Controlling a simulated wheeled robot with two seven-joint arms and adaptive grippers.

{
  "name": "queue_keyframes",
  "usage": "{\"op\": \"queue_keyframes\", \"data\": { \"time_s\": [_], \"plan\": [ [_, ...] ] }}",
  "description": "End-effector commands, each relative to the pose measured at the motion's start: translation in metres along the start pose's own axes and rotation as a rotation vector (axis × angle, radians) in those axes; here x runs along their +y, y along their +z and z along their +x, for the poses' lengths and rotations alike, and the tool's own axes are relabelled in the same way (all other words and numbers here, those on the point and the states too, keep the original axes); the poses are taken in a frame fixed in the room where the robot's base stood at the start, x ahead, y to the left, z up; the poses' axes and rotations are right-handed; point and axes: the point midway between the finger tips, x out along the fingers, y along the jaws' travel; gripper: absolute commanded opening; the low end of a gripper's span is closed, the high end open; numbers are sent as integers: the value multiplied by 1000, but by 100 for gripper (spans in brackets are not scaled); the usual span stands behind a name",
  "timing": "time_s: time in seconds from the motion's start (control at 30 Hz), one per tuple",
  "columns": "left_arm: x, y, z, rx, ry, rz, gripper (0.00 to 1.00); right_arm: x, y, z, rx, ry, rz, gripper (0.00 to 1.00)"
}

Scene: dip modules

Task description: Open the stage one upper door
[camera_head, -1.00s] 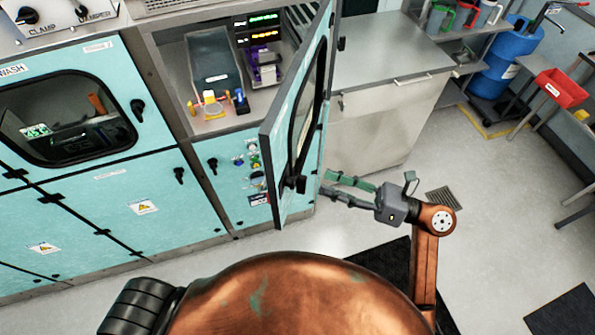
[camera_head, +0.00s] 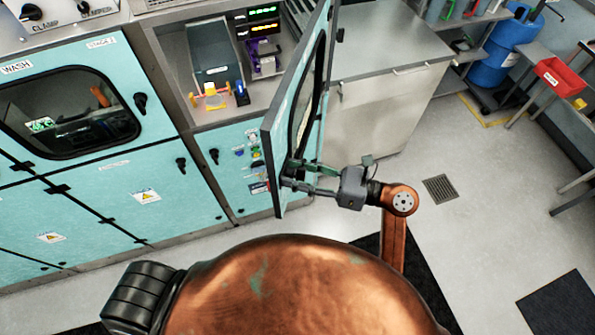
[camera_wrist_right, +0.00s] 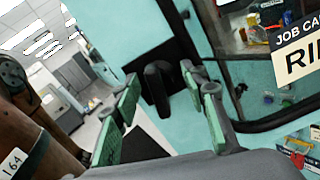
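A turquoise upper door (camera_head: 272,130) with a dark window stands swung out from its open compartment (camera_head: 205,112). Its outer face is turned to the right, toward my right gripper. My right gripper (camera_head: 289,172) is at the lower part of this door, near its free edge. In the right wrist view, the black door handle (camera_wrist_right: 158,88) shows between the two spread green-padded fingers of the gripper (camera_wrist_right: 160,78). The fingers are apart on either side of it; contact cannot be told. My left gripper is not in view.
Inside the compartment are a grey ramp (camera_head: 213,62), a yellow fixture (camera_head: 211,97) and lit displays (camera_head: 264,20). A closed WASH door (camera_head: 65,110) is at left. A steel cabinet (camera_head: 385,110) stands behind the open door. Floor at right is clear around a drain (camera_head: 439,188).

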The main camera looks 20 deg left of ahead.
Motion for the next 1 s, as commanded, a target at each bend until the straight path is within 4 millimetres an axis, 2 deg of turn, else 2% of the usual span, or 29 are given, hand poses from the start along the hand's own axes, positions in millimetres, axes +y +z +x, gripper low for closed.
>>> {"op": "queue_keyframes", "data": {
  "time_s": [0.07, 0.63, 0.93, 0.97, 1.0],
  "plan": [
    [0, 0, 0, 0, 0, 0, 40, 0, 0, 0, 0, 0, 0, 39],
    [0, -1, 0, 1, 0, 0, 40, 0, 0, -1, -1, -2, 1, 0],
    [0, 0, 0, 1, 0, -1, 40, -1, 0, -1, -2, -3, 1, 0],
    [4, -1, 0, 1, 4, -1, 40, -1, 0, -6, -1, -4, 1, 0],
    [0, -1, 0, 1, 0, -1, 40, -1, 0, -4, -2, -4, 1, 0]
  ]
}}
